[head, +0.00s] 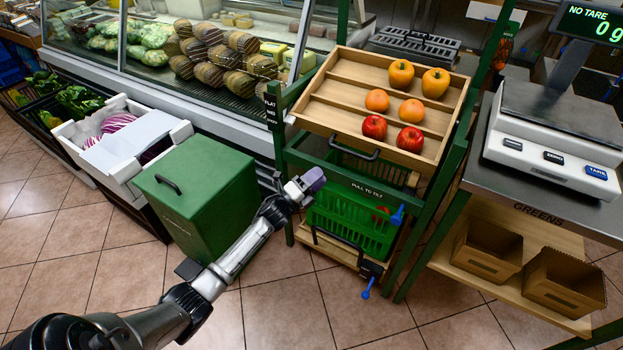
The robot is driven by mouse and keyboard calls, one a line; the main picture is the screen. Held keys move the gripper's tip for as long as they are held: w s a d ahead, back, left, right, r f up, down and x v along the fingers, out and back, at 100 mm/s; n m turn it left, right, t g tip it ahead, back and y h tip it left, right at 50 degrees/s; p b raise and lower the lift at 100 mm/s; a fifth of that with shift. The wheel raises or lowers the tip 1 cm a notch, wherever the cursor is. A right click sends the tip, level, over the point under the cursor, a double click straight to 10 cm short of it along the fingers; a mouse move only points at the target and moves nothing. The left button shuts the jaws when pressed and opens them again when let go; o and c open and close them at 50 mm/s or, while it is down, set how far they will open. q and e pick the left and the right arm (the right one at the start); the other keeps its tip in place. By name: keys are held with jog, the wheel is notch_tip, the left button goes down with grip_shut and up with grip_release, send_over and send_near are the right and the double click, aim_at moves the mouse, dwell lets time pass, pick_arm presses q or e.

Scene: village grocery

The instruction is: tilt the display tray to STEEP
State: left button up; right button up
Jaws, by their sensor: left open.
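The wooden display tray (335,92) sits in a green stand at the upper centre, its front edge lower than its back. It holds two orange-yellow peppers (401,74), two oranges (377,100) and two red apples (374,126). A dark handle (354,148) is on its front edge. A sign reading FLAT (272,108) is on the stand's left post, and PULL TO TILT is written below the tray. My left gripper (308,184) is open, with pale purple fingertips, below and left of the handle, apart from it. My right gripper is not in view.
A green lidded bin (205,190) stands left of the gripper. A scale (555,130) tops the right-hand counter. The tiled floor in front is clear.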

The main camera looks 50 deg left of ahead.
pick_arm(q)
jog(key=shift+v, duration=1.1)
dwell(0.4)
